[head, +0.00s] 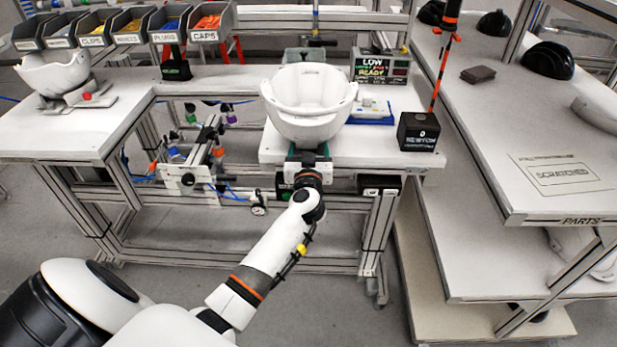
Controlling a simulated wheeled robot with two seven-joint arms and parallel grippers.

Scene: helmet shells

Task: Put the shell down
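A white helmet shell (309,104) is at the middle bench, its open hollow facing up. My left gripper (308,153) is at the lower front of this shell, at the bench's front edge. Dark and green parts show at its tip, just under the shell. The shell hides the fingertips, so I cannot tell whether they grip it or whether the shell rests on something. My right gripper is not in view.
Another white shell (53,75) sits on a fixture on the left bench (50,135). A display reading LOW and READY (381,68), a blue tray (371,121) and a black box (418,131) stand right of the middle shell. The right shelf has a bare area marked SCRATCHED (563,174).

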